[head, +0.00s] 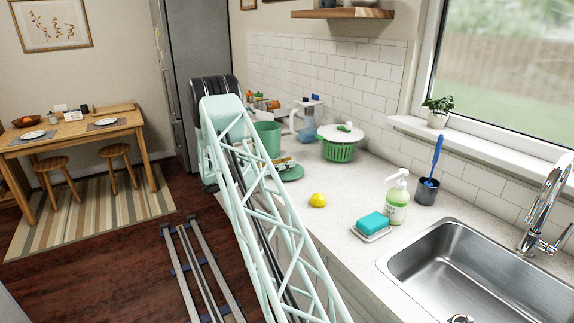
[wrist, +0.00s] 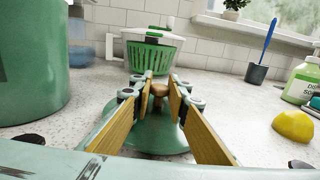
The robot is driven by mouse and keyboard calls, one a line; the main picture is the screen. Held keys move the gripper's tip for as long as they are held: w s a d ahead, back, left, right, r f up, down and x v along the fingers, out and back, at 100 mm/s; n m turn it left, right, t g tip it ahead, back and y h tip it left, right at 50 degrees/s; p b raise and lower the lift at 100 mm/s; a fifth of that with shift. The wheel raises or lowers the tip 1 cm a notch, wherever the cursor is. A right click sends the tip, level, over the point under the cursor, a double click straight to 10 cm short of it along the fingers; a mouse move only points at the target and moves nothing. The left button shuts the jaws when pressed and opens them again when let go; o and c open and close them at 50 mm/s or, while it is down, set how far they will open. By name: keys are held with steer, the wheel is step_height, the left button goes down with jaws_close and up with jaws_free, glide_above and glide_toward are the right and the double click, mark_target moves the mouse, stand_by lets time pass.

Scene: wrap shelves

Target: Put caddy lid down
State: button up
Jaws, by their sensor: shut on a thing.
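The caddy lid is a round green disc with a brown wooden knob; in the wrist view the lid (wrist: 158,140) spreads below my gripper (wrist: 160,86). The two yellow-brown fingers are shut on its knob. In the head view the lid (head: 293,175) shows low over the counter, partly hidden by my gripper (head: 284,161). I cannot tell whether its underside touches the counter. The green caddy (wrist: 32,62) stands close on the left in the wrist view, and behind my arm in the head view (head: 268,137).
A green salad spinner (wrist: 153,52) with a white lid stands behind. A yellow lemon (head: 318,200), a teal sponge on a dish (head: 372,223), a soap bottle (head: 397,200) and a brush holder (head: 427,191) stand toward the sink (head: 480,275). Bare counter lies around the lemon.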

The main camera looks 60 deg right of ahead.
steer(key=shift+f, duration=0.1)
steer(key=o, duration=0.9)
steer(key=shift+p+v, duration=1.1)
steer(key=shift+v, duration=4.9)
